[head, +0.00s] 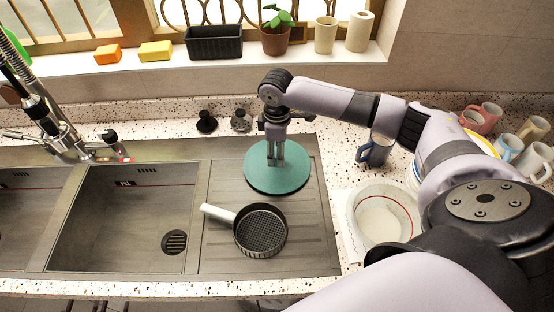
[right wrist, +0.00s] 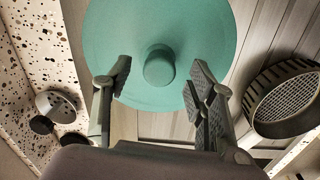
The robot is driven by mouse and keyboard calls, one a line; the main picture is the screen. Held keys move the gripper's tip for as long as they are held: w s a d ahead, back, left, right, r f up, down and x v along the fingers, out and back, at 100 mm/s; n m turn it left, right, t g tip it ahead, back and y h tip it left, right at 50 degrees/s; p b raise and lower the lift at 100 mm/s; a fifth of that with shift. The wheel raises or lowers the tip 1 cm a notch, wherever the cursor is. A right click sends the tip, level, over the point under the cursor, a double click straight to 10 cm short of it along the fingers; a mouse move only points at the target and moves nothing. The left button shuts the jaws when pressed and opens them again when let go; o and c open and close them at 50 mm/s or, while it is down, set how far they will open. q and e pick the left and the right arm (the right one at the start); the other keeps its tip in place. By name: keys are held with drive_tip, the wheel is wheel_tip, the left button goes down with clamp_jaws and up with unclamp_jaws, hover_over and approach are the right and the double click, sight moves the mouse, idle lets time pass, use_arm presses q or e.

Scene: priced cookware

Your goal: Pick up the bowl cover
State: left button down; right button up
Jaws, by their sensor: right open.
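The bowl cover (head: 277,177) is a flat round teal disc lying on the ribbed drainboard, right of the sink basin. In the right wrist view the cover (right wrist: 150,30) shows a round knob (right wrist: 159,66) in its middle. My right gripper (head: 275,160) points down over the cover. In the right wrist view the gripper (right wrist: 158,85) is open, with one finger on each side of the knob and gaps between. I cannot tell the exact height of the fingertips over the cover. My left gripper is not in view.
A strainer pan (head: 260,231) with a pale handle lies just in front of the cover. A white bowl (head: 382,220) and a blue-grey mug (head: 375,150) stand to the right. The faucet (head: 65,135) and empty basin (head: 120,215) are left. Two dark knobs (head: 207,122) stand behind.

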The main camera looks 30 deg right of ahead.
drive_tip(key=shift+w+f, duration=0.1)
drive_tip(key=shift+f, duration=0.95)
clamp_jaws()
